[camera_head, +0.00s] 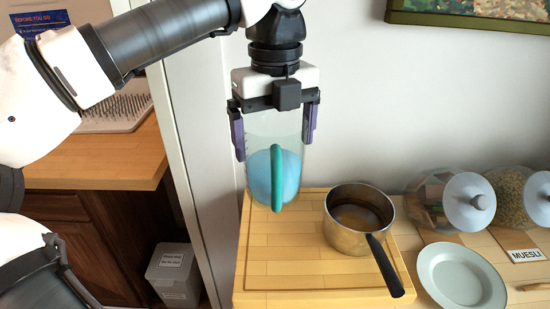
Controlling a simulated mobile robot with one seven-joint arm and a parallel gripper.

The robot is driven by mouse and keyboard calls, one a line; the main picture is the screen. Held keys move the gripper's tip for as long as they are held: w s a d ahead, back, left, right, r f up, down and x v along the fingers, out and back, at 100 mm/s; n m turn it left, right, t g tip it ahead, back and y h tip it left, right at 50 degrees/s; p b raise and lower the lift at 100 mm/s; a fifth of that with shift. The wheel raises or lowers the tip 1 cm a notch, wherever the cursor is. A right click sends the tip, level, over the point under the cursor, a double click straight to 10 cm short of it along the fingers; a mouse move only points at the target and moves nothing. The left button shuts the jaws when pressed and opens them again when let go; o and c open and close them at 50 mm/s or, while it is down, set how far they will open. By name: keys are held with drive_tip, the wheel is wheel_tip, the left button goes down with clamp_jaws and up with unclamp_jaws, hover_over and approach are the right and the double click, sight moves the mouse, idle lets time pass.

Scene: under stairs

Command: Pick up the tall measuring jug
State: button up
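The tall measuring jug (262,130) is clear and upright, with a green handle (277,178) facing me and a blue mass (259,177) showing in its lower part. It is at the back left corner of the wooden board. I cannot tell whether its base rests on the board or hangs just above it. My gripper (275,147) points down from above, with one purple finger on each side of the jug's upper part. The fingers look very close to the wall of the jug, but whether they press on it is not clear.
A steel saucepan (345,234) with a black handle stands on the wooden board (275,265), right of the jug. A pale plate (462,275) and two lidded glass jars (432,200) (512,190) are further right. The wall is close behind. A grey bin (174,272) stands lower left.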

wheel_tip(320, 180, up, 12)
drive_tip(key=p, duration=0.5)
drive_tip(key=shift+p, duration=0.4)
drive_tip(key=shift+r, duration=0.1)
drive_tip(key=o, duration=1.3)
drive_tip(key=c, duration=1.5)
